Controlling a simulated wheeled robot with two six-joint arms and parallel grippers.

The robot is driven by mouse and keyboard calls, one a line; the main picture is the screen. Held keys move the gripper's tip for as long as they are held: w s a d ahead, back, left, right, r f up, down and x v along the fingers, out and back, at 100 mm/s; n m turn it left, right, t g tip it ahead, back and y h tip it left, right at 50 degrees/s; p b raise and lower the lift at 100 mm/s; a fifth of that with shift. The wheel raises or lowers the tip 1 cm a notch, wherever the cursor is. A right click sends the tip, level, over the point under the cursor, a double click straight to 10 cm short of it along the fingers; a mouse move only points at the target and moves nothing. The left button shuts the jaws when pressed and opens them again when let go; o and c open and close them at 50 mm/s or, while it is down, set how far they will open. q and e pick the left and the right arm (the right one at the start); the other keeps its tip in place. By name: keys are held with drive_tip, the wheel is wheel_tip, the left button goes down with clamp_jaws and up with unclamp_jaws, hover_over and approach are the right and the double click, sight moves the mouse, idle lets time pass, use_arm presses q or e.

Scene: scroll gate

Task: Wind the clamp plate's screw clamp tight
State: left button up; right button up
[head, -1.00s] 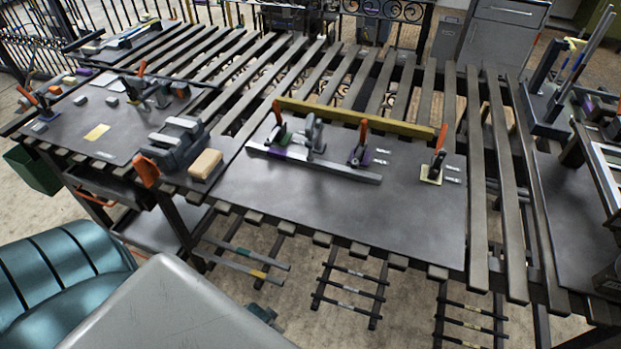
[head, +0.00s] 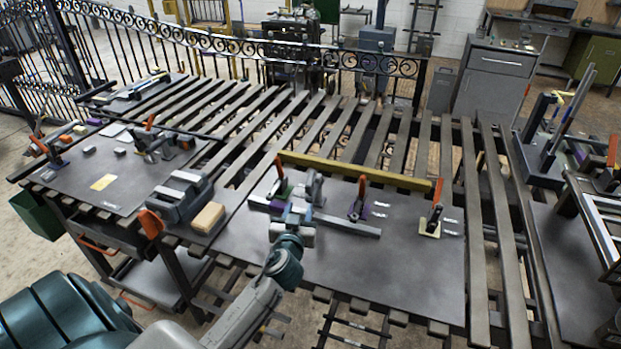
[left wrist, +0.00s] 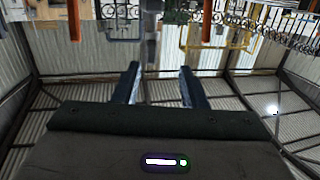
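The clamp plate (head: 400,275) is the dark plate at the middle front of the slatted table. A grey upright clamp (head: 314,187), which looks like the screw clamp, stands on it behind a flat steel bar (head: 348,225). Its screw and handle are too small to make out. My left gripper (head: 291,213) is over the bar's left part, in front of the grey clamp, and hides some of the bar. In the left wrist view its two fingers (left wrist: 160,88) are apart with nothing between them. A grey upright part (left wrist: 150,35) shows beyond the fingertips. My right gripper is not in view.
Orange-handled toggle clamps stand beside the grey clamp: one left (head: 279,182), one right (head: 358,200), another farther right (head: 433,212). A yellow bar (head: 355,172) lies behind. A grey vise (head: 180,197) and wooden block (head: 208,217) are left. The plate's front is clear.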

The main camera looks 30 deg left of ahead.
sight(311, 177)
use_arm(q)
drive_tip(key=shift+t, duration=0.6)
drive_tip(key=p+x, duration=0.1)
drive_tip(key=x, duration=0.2)
drive_tip(key=r+p+x, duration=0.1)
drive_tip(key=x, duration=0.3)
drive_tip(key=d+p+x, duration=0.1)
drive_tip(key=x, duration=0.3)
drive_tip(key=shift+w+a+r+p, duration=0.1)
drive_tip(key=shift+w+r+p, duration=0.2)
drive_tip(key=shift+r+p, duration=0.05)
drive_tip(key=shift+w+a, duration=0.25)
drive_tip(key=shift+w, duration=0.3)
drive_tip(key=shift+c, duration=0.2)
clamp_jaws()
